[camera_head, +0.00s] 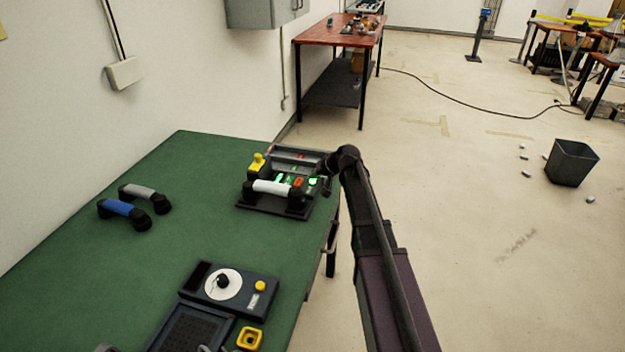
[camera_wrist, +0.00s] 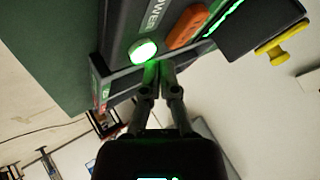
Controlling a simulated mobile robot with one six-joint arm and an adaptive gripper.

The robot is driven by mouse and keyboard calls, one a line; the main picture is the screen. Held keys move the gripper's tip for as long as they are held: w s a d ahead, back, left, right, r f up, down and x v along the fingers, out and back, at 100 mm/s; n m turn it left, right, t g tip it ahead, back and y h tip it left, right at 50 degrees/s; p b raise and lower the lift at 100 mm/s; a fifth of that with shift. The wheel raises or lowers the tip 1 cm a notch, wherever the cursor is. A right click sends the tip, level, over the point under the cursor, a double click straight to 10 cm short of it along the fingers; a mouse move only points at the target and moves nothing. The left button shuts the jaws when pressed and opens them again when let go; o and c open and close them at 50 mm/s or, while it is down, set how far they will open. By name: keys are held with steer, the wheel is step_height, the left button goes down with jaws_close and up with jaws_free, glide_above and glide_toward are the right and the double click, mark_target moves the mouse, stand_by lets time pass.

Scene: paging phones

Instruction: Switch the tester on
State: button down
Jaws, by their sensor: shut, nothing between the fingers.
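The tester (camera_head: 290,160) is a dark box on the green table, with a handset with a white grip across its front. A green-lit round button (camera_wrist: 143,51) glows beside the word POWER in the wrist view. An orange part (camera_wrist: 187,27) is beside it, and a green-lit strip (camera_wrist: 222,18) lies beyond. My gripper (camera_wrist: 158,66) is shut and empty, its fingertips just beside the green button; I cannot tell if they touch. In the head view my gripper (camera_head: 326,180) is at the tester's right side, partly hidden by my arm.
On the green table (camera_head: 200,165) lie a handset with a grey grip (camera_head: 145,194) and one with a blue grip (camera_head: 122,210). A dark box with a white dial (camera_head: 222,283) and a yellow block (camera_head: 249,338) are nearer. A bin (camera_head: 571,162) stands on the floor at right.

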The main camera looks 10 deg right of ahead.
mark_target(313, 181)
steer(key=shift+r, duration=0.1)
step_height(313, 181, up, 6)
steer(key=p, duration=0.6)
stand_by(0.4)
